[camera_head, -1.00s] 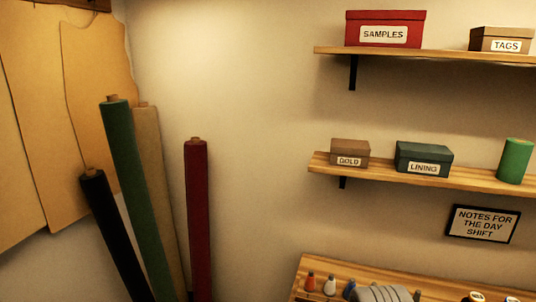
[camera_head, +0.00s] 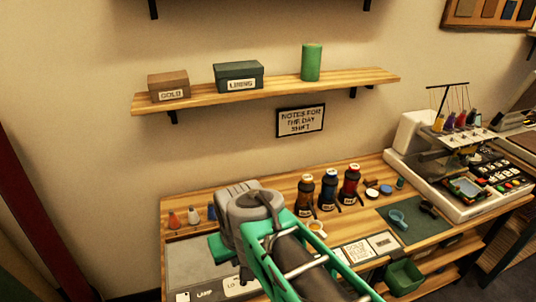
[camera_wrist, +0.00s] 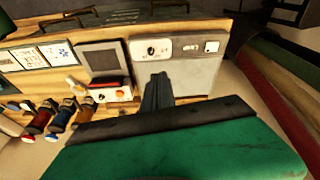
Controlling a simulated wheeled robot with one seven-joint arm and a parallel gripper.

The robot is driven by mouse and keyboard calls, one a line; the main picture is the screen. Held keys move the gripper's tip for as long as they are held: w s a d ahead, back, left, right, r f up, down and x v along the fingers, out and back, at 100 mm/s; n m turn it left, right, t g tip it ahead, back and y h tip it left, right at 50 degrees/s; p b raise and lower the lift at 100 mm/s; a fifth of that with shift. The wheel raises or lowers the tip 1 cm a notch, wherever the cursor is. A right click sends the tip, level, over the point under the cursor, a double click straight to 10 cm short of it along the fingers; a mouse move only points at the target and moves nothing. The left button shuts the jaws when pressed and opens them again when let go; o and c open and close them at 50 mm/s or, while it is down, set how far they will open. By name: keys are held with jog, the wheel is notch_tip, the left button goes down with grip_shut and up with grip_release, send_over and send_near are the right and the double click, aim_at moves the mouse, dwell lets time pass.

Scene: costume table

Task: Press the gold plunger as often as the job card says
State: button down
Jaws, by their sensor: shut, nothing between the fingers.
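No plunger can be clearly told apart as gold. Several cards (camera_head: 358,252) lie along the front of the table, their writing not legible. In the wrist view the cards (camera_wrist: 58,53) and bottles (camera_wrist: 85,106) are at left. My gripper (camera_wrist: 158,85) is shut and empty there, in front of a grey panel with a knob (camera_wrist: 152,50).
My arm hides part of the table's front middle. A sewing machine (camera_head: 445,150) fills the right end, with a dark mat (camera_head: 413,221) beside it. Small bottles (camera_head: 193,215) stand at left. A shelf (camera_head: 270,93) with boxes hangs above. A green bin (camera_head: 404,277) sits below the top.

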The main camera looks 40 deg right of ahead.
jog(key=s+d+f+m+g+y+p, duration=0.1)
jog(key=s+d+f+m+g+p, duration=0.15)
jog(key=d, duration=0.45)
jog(key=s+d+f+m+g+p, duration=0.1)
jog(key=s+d+f+m+p, duration=0.2)
jog(key=d, duration=0.5)
jog(key=w+d+f+m+t, duration=0.1)
jog(key=w+d+m+t, duration=0.3)
jog(key=d, duration=1.1)
notch_tip(320, 180, up, 13)
jog(key=t+h, duration=0.2)
jog(key=t, duration=0.3)
send_over(309, 178)
jog(key=shift+p, duration=0.3)
jog(key=shift+a+f, duration=0.1)
jog(key=shift+f+b, duration=2.65)
jog(key=shift+f, duration=1.7)
